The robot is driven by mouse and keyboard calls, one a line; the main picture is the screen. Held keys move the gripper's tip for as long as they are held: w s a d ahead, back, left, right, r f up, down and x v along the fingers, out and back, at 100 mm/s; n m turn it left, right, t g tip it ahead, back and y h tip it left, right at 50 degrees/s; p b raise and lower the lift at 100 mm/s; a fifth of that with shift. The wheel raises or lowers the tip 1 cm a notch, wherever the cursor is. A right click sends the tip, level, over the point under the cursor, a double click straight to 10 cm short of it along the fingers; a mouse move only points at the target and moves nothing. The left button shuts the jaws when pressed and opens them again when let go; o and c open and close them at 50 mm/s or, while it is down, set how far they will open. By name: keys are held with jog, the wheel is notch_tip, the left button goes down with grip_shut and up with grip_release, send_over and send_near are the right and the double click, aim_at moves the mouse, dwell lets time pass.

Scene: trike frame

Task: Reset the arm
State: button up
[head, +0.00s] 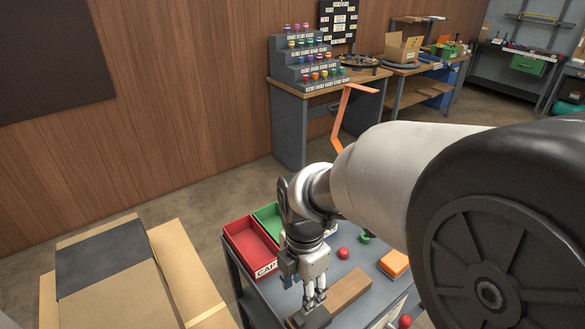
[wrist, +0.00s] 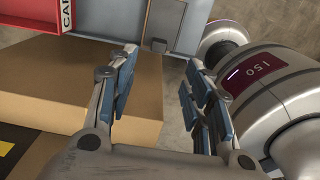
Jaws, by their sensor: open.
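My gripper (head: 314,288) hangs from my arm in the head view, in front of a grey table (head: 352,262). In the wrist view my gripper (wrist: 161,58) shows two fingers with blue pads, spread wide apart, with nothing between them. Behind the fingers are a cardboard box (wrist: 60,80) and the table's grey edge. My arm reaches in from the right of the head view and hides part of the table.
A red bin (head: 250,243) and a green bin (head: 268,222) stand on the table. A red ball (head: 343,253), an orange block (head: 394,262) and a wooden block (head: 348,288) lie near my gripper. Cardboard boxes (head: 183,262) stand at left. Workbenches line the back.

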jog(key=s+d+r+m+t, duration=0.2)
jog(key=s+d+r+m, duration=0.3)
jog(key=m, duration=0.7)
jog(key=s+d+r+m+t, duration=0.2)
jog(key=s+d+r+m, duration=0.3)
jog(key=s+m, duration=0.3)
jog(key=r+m, duration=0.1)
jog(key=m, duration=0.3)
jog(key=shift+s+d+r+m+t, duration=0.3)
jog(key=shift+s+r+m, duration=0.05)
jog(key=shift+m, duration=0.05)
